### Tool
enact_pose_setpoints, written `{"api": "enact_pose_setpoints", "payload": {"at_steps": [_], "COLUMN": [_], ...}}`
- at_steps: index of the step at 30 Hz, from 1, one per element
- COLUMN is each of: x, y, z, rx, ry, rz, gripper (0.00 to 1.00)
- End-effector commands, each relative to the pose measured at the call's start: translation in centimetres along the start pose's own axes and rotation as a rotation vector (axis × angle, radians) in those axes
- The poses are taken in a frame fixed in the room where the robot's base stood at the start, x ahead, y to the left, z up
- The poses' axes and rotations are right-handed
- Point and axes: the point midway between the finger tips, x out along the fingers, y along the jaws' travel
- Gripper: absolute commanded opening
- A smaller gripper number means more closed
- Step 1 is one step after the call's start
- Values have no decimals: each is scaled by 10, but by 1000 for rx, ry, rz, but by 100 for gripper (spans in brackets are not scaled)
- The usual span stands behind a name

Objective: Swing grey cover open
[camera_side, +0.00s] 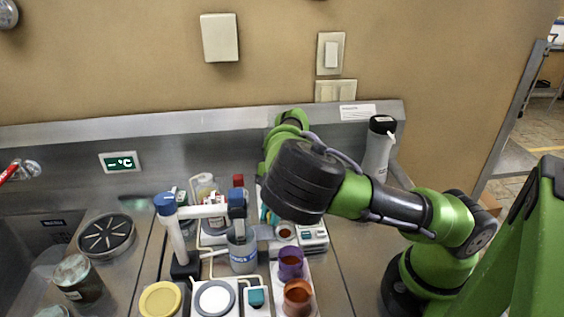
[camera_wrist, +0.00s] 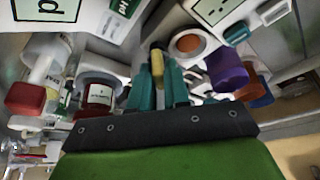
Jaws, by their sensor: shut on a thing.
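My gripper (camera_wrist: 157,75) has teal fingers, which close around a small yellow-topped piece (camera_wrist: 157,60) in the wrist view. What that piece belongs to is hard to tell. In the side view the black wrist hides most of the gripper.
A yellow round lid (camera_side: 160,300) is at the front left. A purple cup (camera_side: 290,263) and an orange-brown cup (camera_side: 298,295) stand at the right. A white arm with a blue cap (camera_side: 165,204) rises at the left. A sink (camera_side: 40,235) lies further left.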

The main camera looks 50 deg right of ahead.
Motion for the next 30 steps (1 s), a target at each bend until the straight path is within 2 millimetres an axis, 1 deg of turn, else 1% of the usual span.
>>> {"api": "enact_pose_setpoints", "payload": {"at_steps": [6, 19, 20, 21, 23, 24, 30], "x": [-1, -1, -1, -1, -1, -1, 0], "y": [1, 1, 1, 1, 1, 0, 0], "z": [0, 0, 0, 0, 0, 0, 0], "rx": [38, 46, 46, 46, 46, 45, 45], "ry": [0, 2, 3, 2, 2, 2, 1], "rz": [19, 22, 22, 22, 21, 21, 19], "gripper": [0, 0, 21, 27, 36, 37, 37]}}
